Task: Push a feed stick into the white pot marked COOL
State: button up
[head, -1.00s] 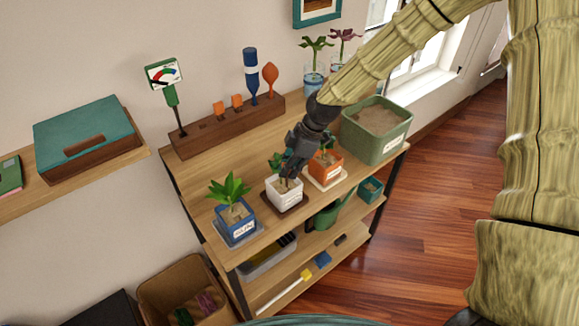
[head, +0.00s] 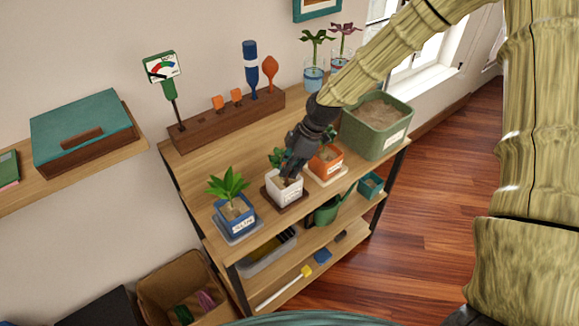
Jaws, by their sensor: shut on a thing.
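The white pot (head: 284,190) stands on a dark brown saucer (head: 271,203) on the shelf top, between a blue and an orange pot. A small green plant (head: 276,156) grows in it. The lettering on its label is too small to read. My black gripper (head: 288,174) points down over the white pot's soil, beside the plant. It is shut on a thin thing, apparently a feed stick, which my fingers almost wholly hide. I cannot tell how deep its tip is. Two orange-topped pieces, likely feed sticks (head: 218,102), stand in the dark wooden rack (head: 225,122).
The blue pot (head: 235,213) with a leafy plant is close on the left. The orange pot (head: 325,161) is close on the right, near my gripper. A large green planter (head: 375,128) stands at the right end. A meter (head: 163,68) rises from the rack behind.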

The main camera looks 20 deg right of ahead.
jog(key=shift+f+b, duration=0.45)
jog(key=shift+f, duration=0.5)
jog(key=shift+r, duration=0.15)
jog(key=shift+r+p, duration=4.25)
jog(key=shift+r, duration=1.95)
